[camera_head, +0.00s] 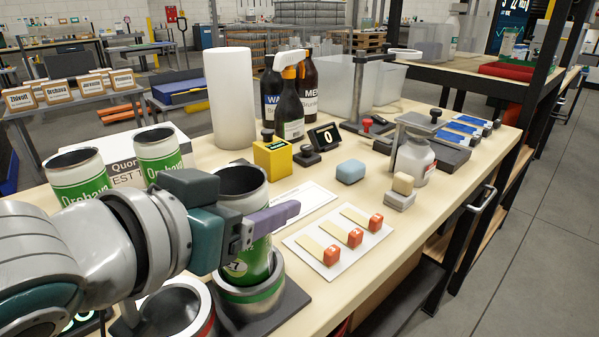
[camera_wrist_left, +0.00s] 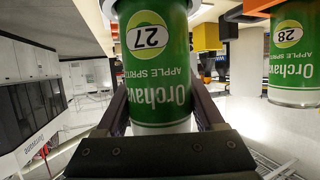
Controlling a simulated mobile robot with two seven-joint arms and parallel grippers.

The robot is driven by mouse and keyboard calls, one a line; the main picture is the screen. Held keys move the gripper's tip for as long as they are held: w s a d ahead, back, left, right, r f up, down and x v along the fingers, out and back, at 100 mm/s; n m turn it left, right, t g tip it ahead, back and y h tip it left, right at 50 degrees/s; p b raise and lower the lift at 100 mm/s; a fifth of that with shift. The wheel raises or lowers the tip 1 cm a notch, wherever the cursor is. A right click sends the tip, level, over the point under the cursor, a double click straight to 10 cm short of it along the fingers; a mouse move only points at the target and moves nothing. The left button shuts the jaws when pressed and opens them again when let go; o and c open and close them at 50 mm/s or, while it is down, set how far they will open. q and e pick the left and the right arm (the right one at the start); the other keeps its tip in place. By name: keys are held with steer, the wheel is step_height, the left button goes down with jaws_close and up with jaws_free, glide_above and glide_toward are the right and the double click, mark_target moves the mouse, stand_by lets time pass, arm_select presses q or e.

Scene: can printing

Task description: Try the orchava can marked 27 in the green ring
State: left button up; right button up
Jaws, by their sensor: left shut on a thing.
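My left gripper (camera_head: 272,214) is shut on the green Orchava can (camera_head: 259,262) marked 27, held upright with its open top upward. One purple finger lies across the can's near side; the other is hidden. In the left wrist view the can (camera_wrist_left: 152,75) shows its 27 between both fingers. The green ring (camera_head: 252,296), a metal collar with a green band, is directly below the can. The can's lower end meets the ring's mouth in the picture; how deep it sits I cannot tell. My right gripper is not in view.
A red-banded ring (camera_head: 172,312) stands left of the green one. Two more Orchava cans (camera_head: 82,182) stand at the back left; one marked 28 (camera_wrist_left: 291,60) shows in the wrist view. A white card (camera_head: 338,238) with red-ended tags lies to the right. Spray bottles (camera_head: 290,112) stand behind.

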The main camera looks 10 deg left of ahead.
arm_select(q)
steer(key=o, duration=1.3)
